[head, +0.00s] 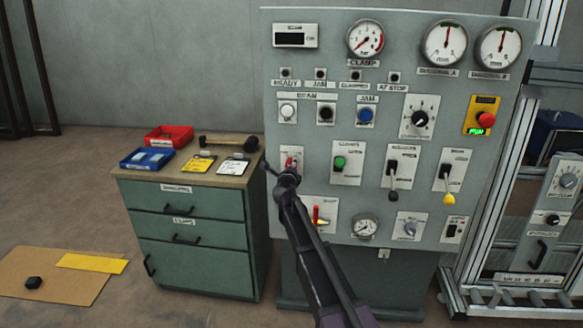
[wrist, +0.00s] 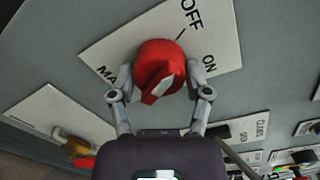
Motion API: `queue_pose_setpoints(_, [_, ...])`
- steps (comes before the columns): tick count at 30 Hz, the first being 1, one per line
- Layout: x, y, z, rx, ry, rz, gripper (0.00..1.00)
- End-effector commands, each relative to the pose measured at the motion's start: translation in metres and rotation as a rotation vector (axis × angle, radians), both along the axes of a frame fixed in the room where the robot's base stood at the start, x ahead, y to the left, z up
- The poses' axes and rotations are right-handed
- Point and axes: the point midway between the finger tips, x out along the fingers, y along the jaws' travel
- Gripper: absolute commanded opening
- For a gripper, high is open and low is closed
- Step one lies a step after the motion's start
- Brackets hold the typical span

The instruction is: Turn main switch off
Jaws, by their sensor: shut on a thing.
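The main switch is a red rotary knob (wrist: 157,62) on a white plate (wrist: 110,52) marked MAIN, OFF and ON. In the wrist view OFF is above the knob and ON is to its right. A white mark shows on the knob's ridge, but I cannot tell surely which label it points to. My gripper (wrist: 161,80) has one finger on each side of the knob and is shut on it. In the head view my gripper (head: 287,176) is at the panel's left side and partly hides the red knob (head: 291,161).
The grey control panel (head: 318,135) carries gauges, buttons and levers. Below the main switch is a red and yellow handle (head: 319,216). A green knob (head: 340,162) is to the right. A green drawer cabinet (head: 190,235) with trays stands to the left.

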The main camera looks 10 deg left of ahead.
Motion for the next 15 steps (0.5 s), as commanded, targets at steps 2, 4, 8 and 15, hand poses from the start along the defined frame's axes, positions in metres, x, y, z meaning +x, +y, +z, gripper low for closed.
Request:
queue_pose_setpoints(2, [0.0027, -0.0001, 0.0007, -0.011, 0.0, -0.001, 0.15])
queue_pose_setpoints(4, [0.0027, -0.0001, 0.0007, -0.015, 0.0, -0.001, 0.15])
queue_pose_setpoints(8, [0.0026, -0.0001, 0.0007, -0.016, 0.0, -0.001, 0.15])
queue_pose_setpoints(15, [0.0024, 0.0002, 0.0007, -0.016, 0.0, -0.001, 0.87])
